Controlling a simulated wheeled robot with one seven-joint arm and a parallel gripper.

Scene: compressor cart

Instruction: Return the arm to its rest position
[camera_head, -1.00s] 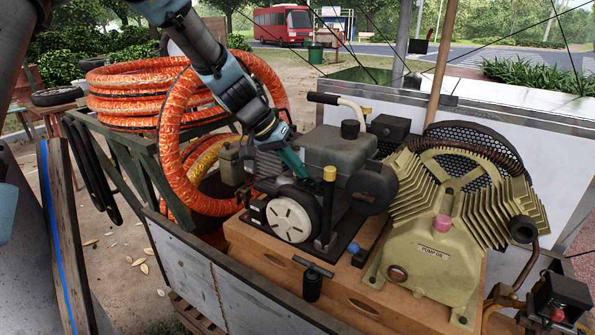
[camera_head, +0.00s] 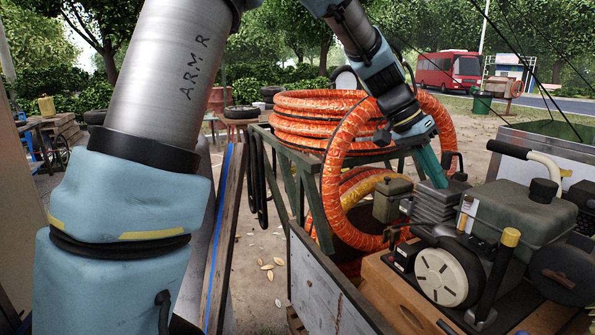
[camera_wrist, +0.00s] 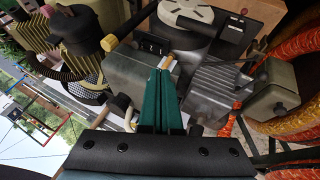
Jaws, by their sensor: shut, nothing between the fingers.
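My gripper (camera_head: 432,166) has teal fingers and is shut with nothing between them. In the head view it hangs in front of the orange hose coil, just above the finned engine cylinder (camera_head: 437,204). In the wrist view my gripper (camera_wrist: 161,80) points at the engine, with its fingertips over the gap between the grey fuel tank (camera_wrist: 137,77) and the cylinder fins (camera_wrist: 217,92). I cannot tell whether the fingertips touch anything. My upper arm fills the left of the head view.
The orange hose coil (camera_head: 318,103) sits on a green rack (camera_head: 301,180) beside the engine. The engine's white recoil cover (camera_head: 440,277) faces forward. A wooden plank (camera_head: 226,225) stands upright near my arm. Open ground lies between plank and cart.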

